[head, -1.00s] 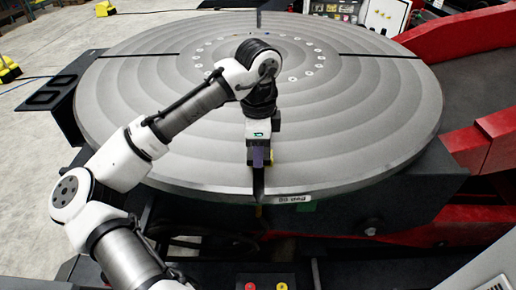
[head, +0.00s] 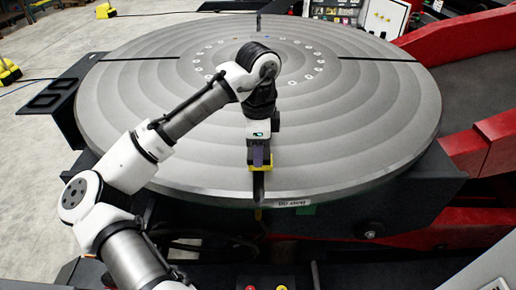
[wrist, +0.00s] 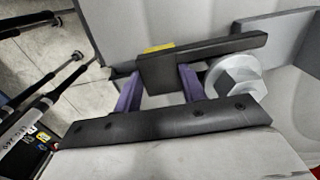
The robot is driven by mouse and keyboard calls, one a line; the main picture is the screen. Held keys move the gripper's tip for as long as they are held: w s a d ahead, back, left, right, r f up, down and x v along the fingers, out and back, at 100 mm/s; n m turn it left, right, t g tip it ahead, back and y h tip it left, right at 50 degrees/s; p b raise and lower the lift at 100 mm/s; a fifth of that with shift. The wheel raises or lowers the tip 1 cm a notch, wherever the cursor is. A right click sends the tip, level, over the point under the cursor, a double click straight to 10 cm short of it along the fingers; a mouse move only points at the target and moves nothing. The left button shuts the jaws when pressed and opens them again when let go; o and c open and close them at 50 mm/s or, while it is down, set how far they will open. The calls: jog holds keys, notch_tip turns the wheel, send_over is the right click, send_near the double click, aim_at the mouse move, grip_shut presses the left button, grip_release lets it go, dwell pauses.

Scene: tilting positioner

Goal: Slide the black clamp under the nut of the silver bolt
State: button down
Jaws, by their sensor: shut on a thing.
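In the wrist view the black clamp (wrist: 215,47) is a flat dark bar running left to right above the plate. My gripper (wrist: 160,74) has purple fingers and is shut on the clamp. The silver bolt's nut (wrist: 238,78) sits on a round washer just right of the fingers, beside the bar's right part. I cannot tell whether the bar's end is under the nut. A yellow piece (wrist: 158,48) shows behind the clamp. In the head view my gripper (head: 258,155) is near the front edge of the round table; the bolt is hidden there.
The large grey turntable (head: 340,165) has radial slots and a ring of holes. Red frame parts (head: 470,150) stand at the right. A black bracket (head: 66,105) sticks out at the left. A cabinet (head: 384,18) stands behind. The turntable's surface around my arm is clear.

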jog(key=shift+w+p, duration=0.25)
jog(key=shift+p, duration=0.1)
dwell(0.3)
jog(key=shift+f, duration=0.2)
dwell(0.7)
jog(key=shift+c, duration=1.9)
grip_release()
jog(key=shift+c, duration=0.3)
jog(key=shift+w+r, duration=0.1)
